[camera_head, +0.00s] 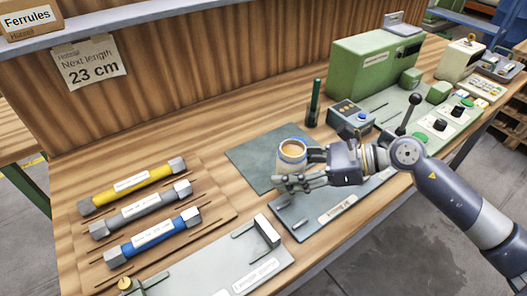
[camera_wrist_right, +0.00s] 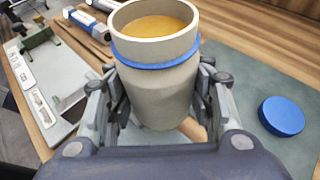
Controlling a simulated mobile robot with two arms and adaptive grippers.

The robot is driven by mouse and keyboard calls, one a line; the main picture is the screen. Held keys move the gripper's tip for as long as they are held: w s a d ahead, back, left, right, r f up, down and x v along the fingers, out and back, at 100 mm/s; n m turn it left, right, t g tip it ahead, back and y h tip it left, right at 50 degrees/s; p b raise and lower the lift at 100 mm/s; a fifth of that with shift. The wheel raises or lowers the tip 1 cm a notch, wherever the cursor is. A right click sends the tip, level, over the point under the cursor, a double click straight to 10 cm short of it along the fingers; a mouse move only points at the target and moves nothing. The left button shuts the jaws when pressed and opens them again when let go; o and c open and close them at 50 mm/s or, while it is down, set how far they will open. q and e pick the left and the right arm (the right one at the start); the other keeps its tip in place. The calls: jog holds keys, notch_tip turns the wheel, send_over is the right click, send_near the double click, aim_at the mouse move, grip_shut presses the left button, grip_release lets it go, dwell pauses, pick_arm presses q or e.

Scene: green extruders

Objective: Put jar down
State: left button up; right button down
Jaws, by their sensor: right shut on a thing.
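The jar (camera_head: 292,150) is a grey-beige pot with a blue band and tan contents, with its top open. My right gripper (camera_head: 300,170) is shut on it, and in the right wrist view the fingers clasp both sides of the jar (camera_wrist_right: 155,92). The jar is roughly upright over the dark green mat (camera_head: 250,150); I cannot tell whether its base touches. A round blue lid (camera_wrist_right: 282,116) lies flat on the mat, to the right of the jar in the wrist view; it is hidden in the head view. My left gripper is out of view.
A dark plate (camera_head: 292,220) with a label lies in front of the mat. A dark green pen-like cylinder (camera_head: 314,103) stands behind it. Yellow, grey and blue tubes (camera_head: 130,188) lie at left. A green machine (camera_head: 372,65) and control box (camera_head: 350,116) stand right of the mat.

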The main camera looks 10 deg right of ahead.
jog(key=p, duration=0.2)
send_over(264, 164)
jog(key=shift+f, duration=0.4)
jog(key=shift+w+f, duration=0.1)
jog(key=shift+w, duration=0.05)
notch_tip(264, 164, down, 3)
jog(key=shift+p, duration=0.45)
jog(key=shift+f, duration=0.2)
jog(key=shift+f, duration=0.1)
jog(key=shift+f, duration=0.1)
jog(key=c, duration=0.7)
grip_release()
jog(key=shift+c, duration=0.2)
